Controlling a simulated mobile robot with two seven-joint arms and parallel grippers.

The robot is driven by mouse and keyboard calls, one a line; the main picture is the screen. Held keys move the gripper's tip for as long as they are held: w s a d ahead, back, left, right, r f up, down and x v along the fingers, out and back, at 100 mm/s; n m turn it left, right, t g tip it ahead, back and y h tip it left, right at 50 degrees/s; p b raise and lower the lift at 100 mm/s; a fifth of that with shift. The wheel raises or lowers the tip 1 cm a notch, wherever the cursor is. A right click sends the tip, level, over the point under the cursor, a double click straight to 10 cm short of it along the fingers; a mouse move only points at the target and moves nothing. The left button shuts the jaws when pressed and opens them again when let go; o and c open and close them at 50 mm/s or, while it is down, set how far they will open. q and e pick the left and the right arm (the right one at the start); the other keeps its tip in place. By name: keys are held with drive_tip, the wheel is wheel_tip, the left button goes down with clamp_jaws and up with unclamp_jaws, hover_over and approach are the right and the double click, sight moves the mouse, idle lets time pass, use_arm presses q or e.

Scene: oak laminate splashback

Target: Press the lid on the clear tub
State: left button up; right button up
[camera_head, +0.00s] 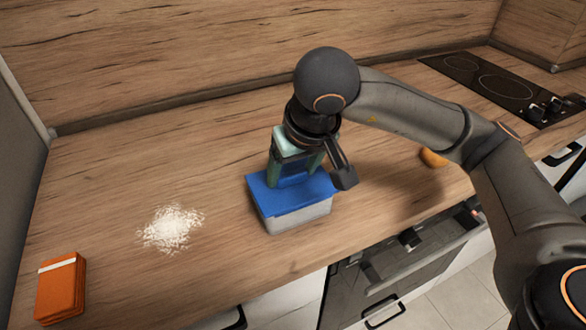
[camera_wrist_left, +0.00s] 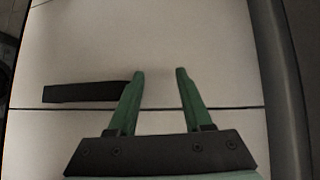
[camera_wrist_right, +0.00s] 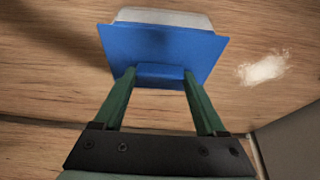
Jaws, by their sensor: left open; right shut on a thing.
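The clear tub (camera_head: 297,221) stands on the wooden counter near its front edge; its pale wall also shows in the right wrist view (camera_wrist_right: 165,18). The blue lid (camera_head: 310,197) lies over the tub's top and looks slightly offset, overhanging one side. I cannot tell whether it is pressed down fully. My right gripper (camera_head: 294,180) comes from above and is shut on the raised block of the lid (camera_wrist_right: 160,72). My left gripper (camera_wrist_left: 160,75) is open and empty, in front of pale cabinet fronts in the left wrist view. It is out of the head view.
A heap of white grains (camera_head: 171,229) lies on the counter left of the tub. An orange round thing (camera_head: 433,157) is partly behind my right arm. A black hob (camera_head: 495,82) is at the back right.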

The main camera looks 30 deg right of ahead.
drive_tip(key=o, duration=1.3)
drive_tip(key=shift+c, duration=0.2)
drive_tip(key=shift+r+p, duration=2.15)
drive_tip(key=shift+r, duration=1.4)
drive_tip(key=shift+c, duration=0.2)
clamp_jaws()
